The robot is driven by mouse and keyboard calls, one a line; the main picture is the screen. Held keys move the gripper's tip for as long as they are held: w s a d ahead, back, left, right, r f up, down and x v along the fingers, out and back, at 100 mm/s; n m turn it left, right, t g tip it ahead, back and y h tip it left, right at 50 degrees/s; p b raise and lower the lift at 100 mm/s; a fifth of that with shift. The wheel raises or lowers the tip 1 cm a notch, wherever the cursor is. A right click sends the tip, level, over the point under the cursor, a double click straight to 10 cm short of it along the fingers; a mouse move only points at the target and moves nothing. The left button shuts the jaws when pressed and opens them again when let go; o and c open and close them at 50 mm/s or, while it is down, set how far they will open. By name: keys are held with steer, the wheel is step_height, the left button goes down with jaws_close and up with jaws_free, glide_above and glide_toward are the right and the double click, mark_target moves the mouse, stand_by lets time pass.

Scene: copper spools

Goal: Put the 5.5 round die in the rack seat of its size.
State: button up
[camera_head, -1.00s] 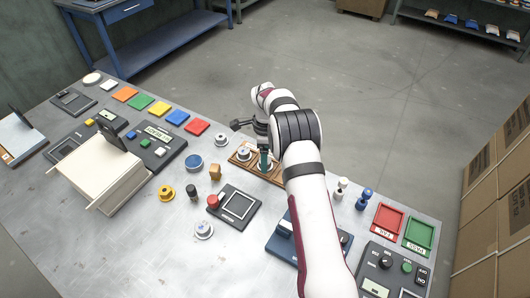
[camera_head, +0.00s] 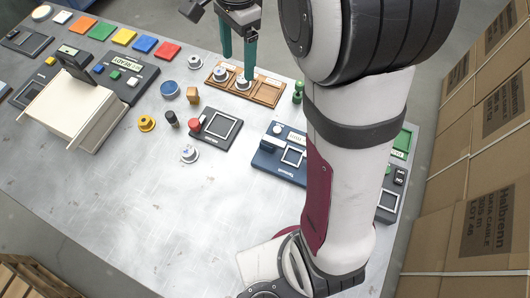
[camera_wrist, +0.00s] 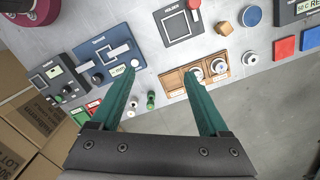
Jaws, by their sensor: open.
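A brown wooden rack (camera_head: 268,92) with a row of seats stands at the table's far edge. One silvery round die (camera_head: 221,74) sits in its left seat and another (camera_head: 243,84) in the middle seat; the right seat looks empty. In the wrist view the rack (camera_wrist: 174,83) lies ahead, with the middle-seat die (camera_wrist: 197,75) beside my right fingertip. Size marks are unreadable, so I cannot tell which die is 5.5. My gripper (camera_head: 238,68) has teal fingers, open and empty, above the rack. It also shows in the wrist view (camera_wrist: 158,73).
Similar silvery pieces stand left of the rack (camera_head: 195,62) and nearer the front (camera_head: 189,154). A blue round dish (camera_head: 170,89), a wooden block (camera_head: 192,95) and a black panel with a red knob (camera_head: 216,128) are close by. The front tabletop is clear.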

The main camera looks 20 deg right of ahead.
steer(key=s+a+f+n, duration=0.1)
steer(key=s+n, duration=0.2)
steer(key=s, duration=0.5)
steer(key=s+a+f+n, duration=0.1)
steer(key=s+n, duration=0.2)
steer(key=s, duration=0.6)
steer(key=s+a+f+n+y, duration=0.1)
steer(key=s+n, duration=0.2)
steer(key=s, duration=0.5)
steer(key=shift+s+a+f, duration=0.15)
steer(key=shift+s+a, duration=0.05)
steer(key=shift+a, duration=0.15)
